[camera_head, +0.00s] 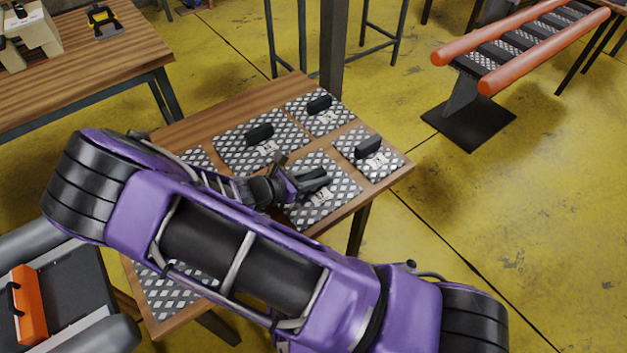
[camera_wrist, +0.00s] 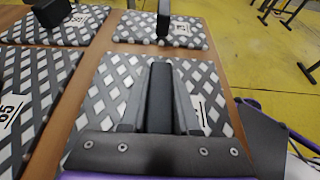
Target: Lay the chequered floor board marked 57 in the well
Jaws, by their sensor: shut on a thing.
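My gripper (camera_head: 297,186) is shut on the black handle (camera_wrist: 160,95) of a chequered floor board (camera_head: 340,182). In the wrist view the fingers straddle that handle, and the same board (camera_wrist: 112,85) fills the middle. The board appears to lie on the wooden table; I cannot see any gap under it. Its white label (camera_head: 319,196) is too small to read surely, and in the wrist view it is seen at a slant. My arm hides part of the board. At the lower left is a grey-tubed boat (camera_head: 95,335) with a dark floor well (camera_head: 68,282).
Other chequered boards with black handles lie on the table (camera_head: 215,112), including a front-right one (camera_head: 373,166) and a back one (camera_head: 335,122). An orange piece (camera_head: 28,305) sits in the grey boat. A red-tubed boat (camera_head: 520,40) stands at the upper right. A dark post (camera_head: 333,50) rises behind the table.

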